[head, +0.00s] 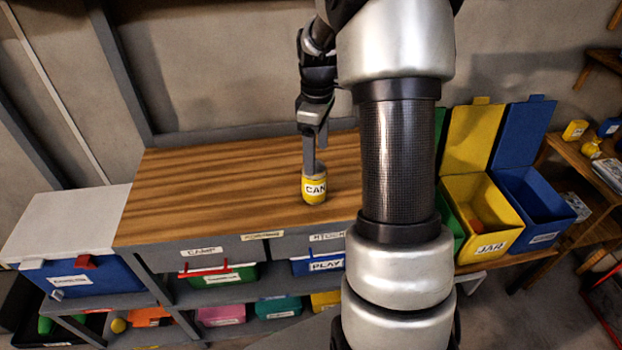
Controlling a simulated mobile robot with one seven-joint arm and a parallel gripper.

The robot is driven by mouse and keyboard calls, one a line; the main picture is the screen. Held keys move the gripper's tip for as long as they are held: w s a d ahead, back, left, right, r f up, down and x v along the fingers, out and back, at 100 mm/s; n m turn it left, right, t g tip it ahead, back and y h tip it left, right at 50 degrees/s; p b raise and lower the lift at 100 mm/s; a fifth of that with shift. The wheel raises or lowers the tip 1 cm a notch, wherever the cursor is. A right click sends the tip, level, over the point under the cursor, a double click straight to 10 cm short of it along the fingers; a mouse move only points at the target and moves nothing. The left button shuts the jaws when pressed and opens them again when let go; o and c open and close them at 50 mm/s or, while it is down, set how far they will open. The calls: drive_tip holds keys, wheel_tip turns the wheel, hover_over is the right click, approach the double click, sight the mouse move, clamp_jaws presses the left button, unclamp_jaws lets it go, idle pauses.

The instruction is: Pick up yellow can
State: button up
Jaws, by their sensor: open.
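A yellow can (314,189) with a white label reading "CAN" stands upright on the wooden tabletop (210,190), near its front edge. My gripper (315,163) points down over the can from above and behind it. Its fingers reach down to the can's top, one in front of the other in this view. The jaws are open. Whether the fingers touch the can, or are on either side of it, I cannot tell from this angle. My arm hides the right end of the table.
To the right stand open bins: a yellow one (483,212) labelled "JAR" and a blue one (532,199), with a partly hidden green one. Colored boxes sit on the shelf below the table. A white-topped surface (65,222) adjoins on the left. The tabletop left of the can is clear.

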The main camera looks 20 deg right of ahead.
sight(315, 187)
wheel_tip(315, 187, down, 13)
drive_tip(key=shift+a+f, duration=0.1)
drive_tip(key=shift+w, duration=0.1)
idle(0.3)
drive_tip(key=c, duration=1.1)
